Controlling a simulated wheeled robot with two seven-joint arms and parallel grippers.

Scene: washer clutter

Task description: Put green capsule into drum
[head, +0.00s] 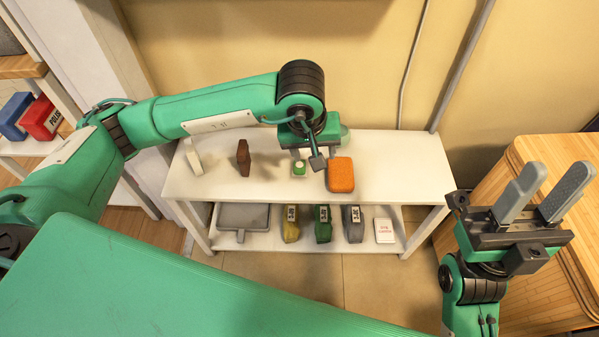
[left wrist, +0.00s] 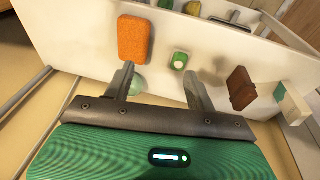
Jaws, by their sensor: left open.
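The green capsule (head: 299,168), a small piece with a green middle and white ends, is on the white shelf's top board (head: 215,180). It also shows in the left wrist view (left wrist: 179,61), just beyond the fingertips and nearer the right-hand finger. My left gripper (head: 314,160) is open over the shelf at the capsule, holding nothing. In the left wrist view its two fingers (left wrist: 159,72) stand apart; I cannot tell whether they touch the board. My right gripper (head: 550,172) is open and empty, fingers upward, at the right. No drum is in view.
An orange sponge (head: 340,175) lies right of the capsule; a pale green rounded thing (left wrist: 137,85) is near the fingers. A brown block (head: 243,157) and white piece (head: 193,157) stand left. A wooden cabinet (head: 490,160) is right.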

